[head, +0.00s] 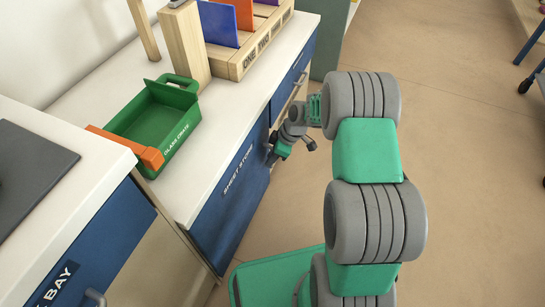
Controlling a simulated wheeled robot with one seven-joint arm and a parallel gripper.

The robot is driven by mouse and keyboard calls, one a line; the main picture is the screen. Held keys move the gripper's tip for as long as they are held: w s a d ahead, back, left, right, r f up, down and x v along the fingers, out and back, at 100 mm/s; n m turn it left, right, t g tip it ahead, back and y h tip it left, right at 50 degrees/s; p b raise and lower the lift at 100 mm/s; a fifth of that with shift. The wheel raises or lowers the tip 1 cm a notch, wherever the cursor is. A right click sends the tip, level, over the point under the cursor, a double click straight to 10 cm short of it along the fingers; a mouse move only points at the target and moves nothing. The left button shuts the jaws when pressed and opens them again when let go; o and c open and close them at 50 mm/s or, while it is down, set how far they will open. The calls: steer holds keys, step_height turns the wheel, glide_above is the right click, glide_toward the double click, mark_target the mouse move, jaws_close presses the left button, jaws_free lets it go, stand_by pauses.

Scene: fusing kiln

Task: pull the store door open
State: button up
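The blue store door (222,205), lettered "SHEET STORE", is in the front of the cabinet below the white counter, left of my arm. It looks closed, roughly flush with the cabinet front. My gripper (287,152) is low beside the door's far edge, near the middle of the picture. It is at or very close to the place of the door's handle. The handle is mostly hidden by the gripper, and I cannot tell whether the fingers touch it or are closed around it.
A second blue front (104,240) stands at lower left.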

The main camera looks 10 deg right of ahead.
jaws_close()
steer(key=shift+s, duration=0.1)
stand_by(1.0)
